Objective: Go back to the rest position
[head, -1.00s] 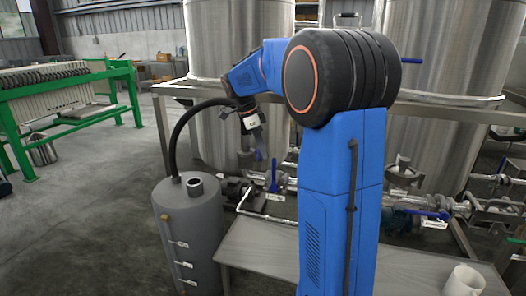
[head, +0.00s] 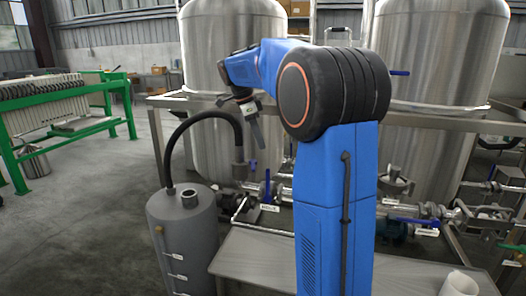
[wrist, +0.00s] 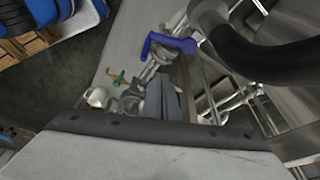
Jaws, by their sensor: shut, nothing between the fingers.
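My gripper (head: 258,138) hangs from the end of my raised blue arm in the head view, pointing down in front of the left steel tank (head: 215,120). It is shut and holds nothing. In the wrist view my gripper (wrist: 170,98) shows as grey fingers near the middle. A blue valve handle (head: 267,188) on the pipework lies below it, apart from it. A blue handle (wrist: 168,44) also shows beyond the fingers in the wrist view.
A grey cylinder (head: 185,240) with a black hose (head: 182,135) stands at the lower left. A second steel tank (head: 425,60) stands right. A metal table (head: 250,262) carries a white cup (head: 460,283). A green-framed press (head: 60,110) is far left. Open floor lies left.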

